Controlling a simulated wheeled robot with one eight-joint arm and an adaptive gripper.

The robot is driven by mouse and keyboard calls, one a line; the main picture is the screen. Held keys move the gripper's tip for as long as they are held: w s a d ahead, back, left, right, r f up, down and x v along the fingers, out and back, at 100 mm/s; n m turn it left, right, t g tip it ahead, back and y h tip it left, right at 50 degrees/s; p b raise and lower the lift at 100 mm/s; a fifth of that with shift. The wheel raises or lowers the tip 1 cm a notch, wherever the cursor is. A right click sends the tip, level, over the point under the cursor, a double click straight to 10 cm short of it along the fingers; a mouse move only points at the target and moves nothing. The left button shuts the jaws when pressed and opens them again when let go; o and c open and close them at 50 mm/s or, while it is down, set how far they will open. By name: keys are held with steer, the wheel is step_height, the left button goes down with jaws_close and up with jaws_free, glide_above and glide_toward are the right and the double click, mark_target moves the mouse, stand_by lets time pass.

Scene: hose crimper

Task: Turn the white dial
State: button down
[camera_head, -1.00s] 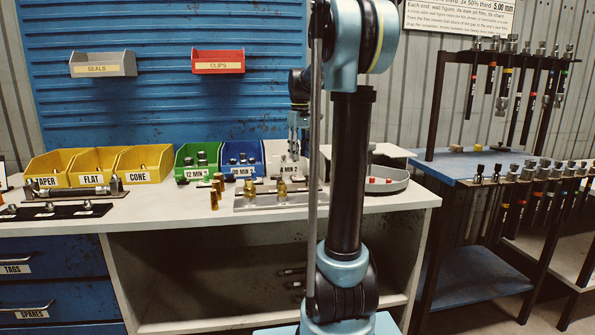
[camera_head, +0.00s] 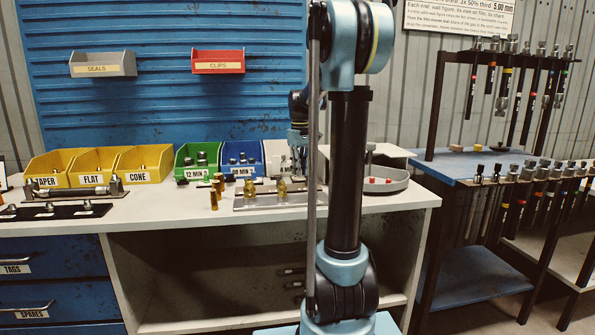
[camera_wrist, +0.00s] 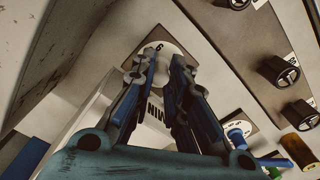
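A round pale disc, which looks like the white dial (camera_wrist: 172,66), lies beneath my fingers in the wrist view, with a small dark mark near its edge. My gripper (camera_wrist: 165,57) points down at it with its two fingers apart and part of the disc showing between them. Whether the fingertips touch it I cannot tell. In the head view my gripper (camera_head: 298,151) is low over the back of the bench, by a white bin. I cannot make out the dial there.
Yellow bins (camera_head: 96,167), a green bin (camera_head: 180,163) and a blue bin (camera_head: 242,170) stand left of my gripper. Brass fittings (camera_head: 281,190) stand on a plate in front. In the wrist view, dark round knobs (camera_wrist: 279,70) sit on a brown panel at right.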

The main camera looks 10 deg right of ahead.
stand_by(0.3)
steer(key=shift+w+m, duration=0.1)
steer(key=shift+m, duration=0.8)
steer(key=c, duration=1.6)
jaws_free()
steer(key=shift+o, duration=0.2)
step_height(320, 180, up, 12)
